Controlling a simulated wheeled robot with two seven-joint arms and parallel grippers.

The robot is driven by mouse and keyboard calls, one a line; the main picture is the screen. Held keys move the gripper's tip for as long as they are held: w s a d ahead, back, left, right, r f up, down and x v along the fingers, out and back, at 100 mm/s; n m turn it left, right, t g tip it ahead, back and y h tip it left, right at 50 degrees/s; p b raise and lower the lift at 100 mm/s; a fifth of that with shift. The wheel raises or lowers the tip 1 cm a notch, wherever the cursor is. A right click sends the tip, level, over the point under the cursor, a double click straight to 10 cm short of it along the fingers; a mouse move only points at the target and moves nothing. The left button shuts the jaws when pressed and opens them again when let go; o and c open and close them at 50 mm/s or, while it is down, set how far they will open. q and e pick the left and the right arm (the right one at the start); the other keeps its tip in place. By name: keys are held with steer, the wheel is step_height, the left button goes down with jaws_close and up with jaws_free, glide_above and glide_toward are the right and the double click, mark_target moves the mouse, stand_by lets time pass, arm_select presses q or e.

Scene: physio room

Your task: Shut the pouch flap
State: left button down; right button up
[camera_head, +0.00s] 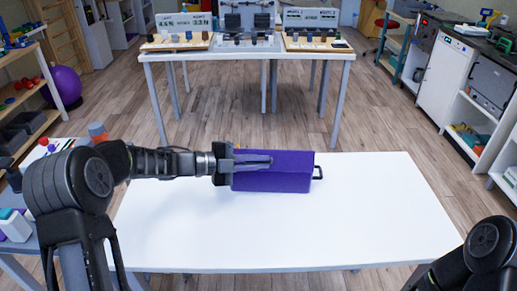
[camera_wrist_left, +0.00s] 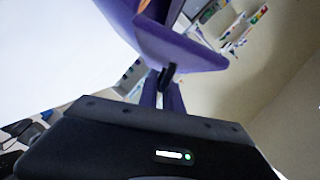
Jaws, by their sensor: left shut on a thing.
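The left gripper (camera_wrist_left: 164,95) appears shut on this tab. The exact contact is small and partly hidden. My right gripper is out of view; only part of its arm shows at the lower right.
The white table (camera_head: 370,215) is clear to the right of and in front of the pouch. A second table (camera_head: 245,54) with boards and small blocks stands behind it. Shelves and a purple ball (camera_head: 64,85) are at left; cabinets (camera_head: 443,75) are at right.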

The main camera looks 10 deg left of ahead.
mark_target(259, 152)
arm_select(q)
steer(key=w+n+g+p, duration=0.1)
steer(key=p, duration=0.2)
steer(key=n+p, duration=0.1)
steer(key=p, duration=0.1)
steer(key=w+r+n+g+p, duration=0.1)
steer(key=n+p, duration=0.1)
steer(key=p, duration=0.1)
steer(key=shift+w+a+g+p, duration=0.25)
steer(key=shift+w+g+p, duration=0.05)
steer(key=shift+w+f+n+g+y+p, duration=0.2)
steer(key=shift+w+n+g+y+p, duration=0.1)
steer(key=shift+w+n+g+p, duration=0.25)
steer(key=shift+w+a+f+n+g+p, duration=0.25)
steer(key=shift+n+p, duration=0.25)
steer(key=shift+n, duration=0.25)
steer(key=shift+w+f+n+g, duration=0.4)
steer(key=shift+w+n+g, duration=0.1)
steer(key=shift+n, duration=0.2)
steer(key=shift+w+f+n+g, duration=0.15)
steer(key=shift+w+n+g, duration=0.15)
steer(key=shift+n, duration=0.2)
steer(key=c, duration=1.5)
jaws_free()
